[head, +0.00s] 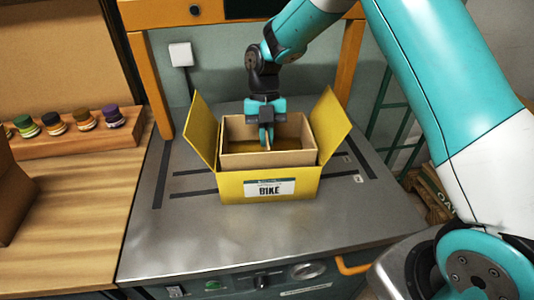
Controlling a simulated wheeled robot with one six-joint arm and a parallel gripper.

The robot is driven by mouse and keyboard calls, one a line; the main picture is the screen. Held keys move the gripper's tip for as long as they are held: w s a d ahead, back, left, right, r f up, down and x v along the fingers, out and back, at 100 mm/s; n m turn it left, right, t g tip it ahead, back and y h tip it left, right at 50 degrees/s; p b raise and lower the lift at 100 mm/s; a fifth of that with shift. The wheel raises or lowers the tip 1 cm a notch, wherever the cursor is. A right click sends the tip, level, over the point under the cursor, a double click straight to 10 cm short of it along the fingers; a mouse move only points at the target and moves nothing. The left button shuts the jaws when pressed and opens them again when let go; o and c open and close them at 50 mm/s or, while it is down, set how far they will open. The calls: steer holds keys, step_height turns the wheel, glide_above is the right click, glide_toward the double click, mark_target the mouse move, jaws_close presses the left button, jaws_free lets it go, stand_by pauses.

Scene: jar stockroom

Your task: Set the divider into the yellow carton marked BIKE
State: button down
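The yellow carton (232,190) stands upright on the grey metal bench top, with its BIKE label facing me. Its left and right flaps are spread open. The tan cardboard divider (243,160) is inside the carton opening, its upper edges showing above the yellow front wall. My gripper (266,138) points down over the middle of the opening. Its fingers are closed around a thin upright tan part of the divider. The divider's lower part and the carton's floor are hidden, so I cannot tell whether it touches the bottom.
A wooden rack (75,142) with several small coloured-lid jars stands on the wooden table at the left. A brown box (12,195) is cut off at the left edge. An orange frame post (150,80) rises behind the bench. Bare bench top lies in front of the carton.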

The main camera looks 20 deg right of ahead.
step_height(320, 180, down, 6)
steer(key=shift+r+p, duration=0.15)
steer(key=shift+p, duration=0.15)
steer(key=shift+f+b, duration=0.55)
steer(key=shift+f, duration=0.1)
steer(key=c, duration=1.3)
jaws_free()
steer(key=shift+r, duration=0.2)
